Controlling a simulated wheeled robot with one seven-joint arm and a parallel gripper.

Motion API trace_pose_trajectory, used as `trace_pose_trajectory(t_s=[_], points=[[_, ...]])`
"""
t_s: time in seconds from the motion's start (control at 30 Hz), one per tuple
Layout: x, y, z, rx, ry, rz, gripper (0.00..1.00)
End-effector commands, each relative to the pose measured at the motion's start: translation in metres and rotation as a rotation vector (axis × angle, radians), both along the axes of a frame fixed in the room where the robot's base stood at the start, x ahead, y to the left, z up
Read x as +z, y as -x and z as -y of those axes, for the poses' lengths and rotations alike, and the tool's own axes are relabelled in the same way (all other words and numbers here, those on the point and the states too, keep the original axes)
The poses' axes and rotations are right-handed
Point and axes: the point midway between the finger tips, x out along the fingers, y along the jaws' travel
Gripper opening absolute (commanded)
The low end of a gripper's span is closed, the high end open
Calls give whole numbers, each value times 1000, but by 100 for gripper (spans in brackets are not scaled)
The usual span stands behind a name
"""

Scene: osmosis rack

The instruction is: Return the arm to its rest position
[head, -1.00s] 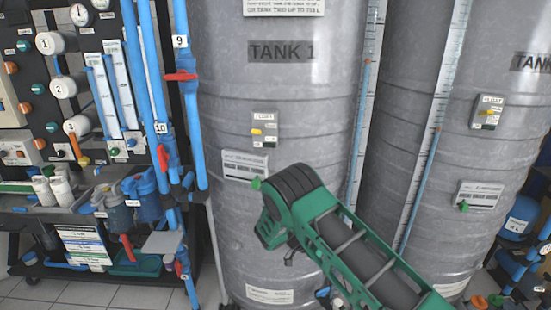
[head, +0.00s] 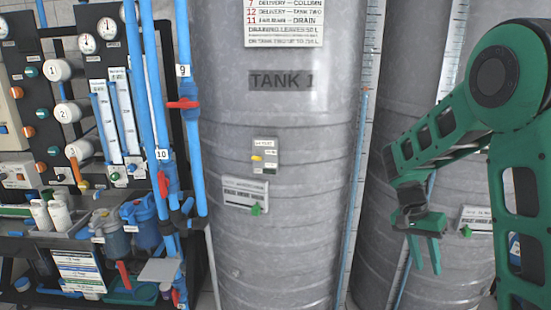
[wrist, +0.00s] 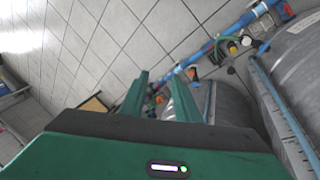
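My green arm is folded at the right side of the head view. My gripper (head: 425,262) hangs downward in front of the second grey tank (head: 380,235). Its two fingers are apart with nothing between them. In the wrist view the fingers of my gripper (wrist: 160,88) also stand apart and empty, with tiled floor and pipework beyond. From these views I cannot tell whether the fingers touch the tank.
Tank 1 (head: 275,200) stands in the middle of the head view. At the left is a rack with blue pipes (head: 145,110), red-handled valves (head: 183,103), gauges and filter housings (head: 143,222). The wrist view shows open tiled floor (wrist: 75,45).

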Motion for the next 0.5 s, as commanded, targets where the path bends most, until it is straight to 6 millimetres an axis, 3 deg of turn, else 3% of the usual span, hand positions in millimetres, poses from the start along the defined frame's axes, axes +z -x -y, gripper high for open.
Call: trace_pose_trajectory(t_s=[0.2,0.5], points=[[40,66,22,50,-116,9,29],[71,158,30,154,-255,43,29]])
